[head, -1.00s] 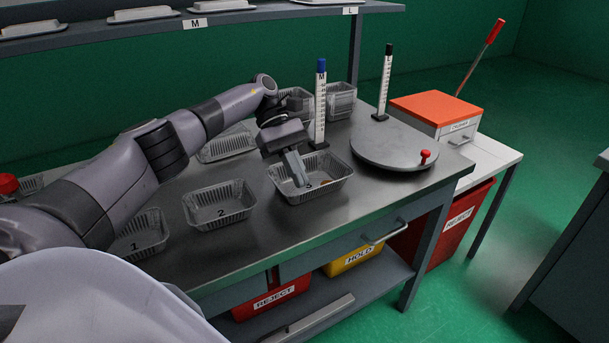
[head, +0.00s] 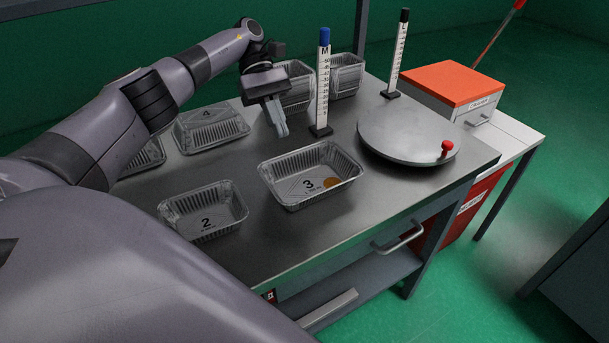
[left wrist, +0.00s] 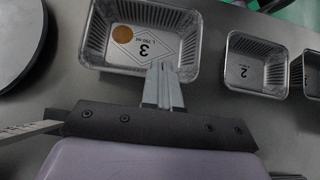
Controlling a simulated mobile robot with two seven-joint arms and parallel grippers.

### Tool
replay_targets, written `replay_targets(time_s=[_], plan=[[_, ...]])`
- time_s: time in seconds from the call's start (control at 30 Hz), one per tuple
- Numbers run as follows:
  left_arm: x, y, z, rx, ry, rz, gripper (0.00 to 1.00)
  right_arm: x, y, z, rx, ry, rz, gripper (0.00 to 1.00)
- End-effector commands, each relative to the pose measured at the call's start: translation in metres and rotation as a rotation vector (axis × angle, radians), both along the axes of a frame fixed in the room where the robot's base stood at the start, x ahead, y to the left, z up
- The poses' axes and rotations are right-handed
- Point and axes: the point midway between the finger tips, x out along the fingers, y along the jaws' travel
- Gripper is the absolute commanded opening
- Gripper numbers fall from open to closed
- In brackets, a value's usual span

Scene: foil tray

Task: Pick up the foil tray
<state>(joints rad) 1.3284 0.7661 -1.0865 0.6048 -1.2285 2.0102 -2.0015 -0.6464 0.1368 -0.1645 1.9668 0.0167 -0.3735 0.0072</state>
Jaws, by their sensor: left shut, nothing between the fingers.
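Several foil trays are on the metal bench. Foil tray 3 (head: 268,176) lies open side up, with an orange-brown round spot on its floor; it also shows in the left wrist view (left wrist: 187,45). Foil tray 2 (head: 163,216) sits to its left and also shows in the left wrist view (left wrist: 232,60). Foil tray 4 (head: 183,140) is behind, to the left, and looks upside down. My left gripper (head: 281,128) is shut and empty, above the bench just behind tray 3; its fingertips (left wrist: 160,70) overlap that tray's rim in the wrist view. My right gripper is out of view.
Two gauge posts, M with a blue top (head: 323,85) and L with a black top (head: 398,50), stand behind. A round turntable with a red knob (head: 405,140) is right of tray 3. Stacked trays (head: 298,88) stand at the back. A red-orange-lidded box (head: 452,85) stands at right.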

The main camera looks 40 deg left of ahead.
Motion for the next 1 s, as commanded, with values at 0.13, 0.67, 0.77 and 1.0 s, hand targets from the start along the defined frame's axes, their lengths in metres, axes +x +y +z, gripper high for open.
replay_targets(time_s=[0.13,0.67,0.77,1.0], plan=[[-0.003,-0.007,-0.011,-0.002,0.001,-0.004,0.00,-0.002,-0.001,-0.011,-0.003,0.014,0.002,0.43],[-0.023,-0.051,-0.054,0.002,0.002,-0.001,0.00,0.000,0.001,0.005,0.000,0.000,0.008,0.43],[-0.028,-0.064,-0.067,0.001,0.003,0.000,0.00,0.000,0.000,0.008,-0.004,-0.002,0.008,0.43],[-0.037,-0.087,-0.064,0.002,-0.001,0.001,0.00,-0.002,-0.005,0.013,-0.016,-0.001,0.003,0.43]])
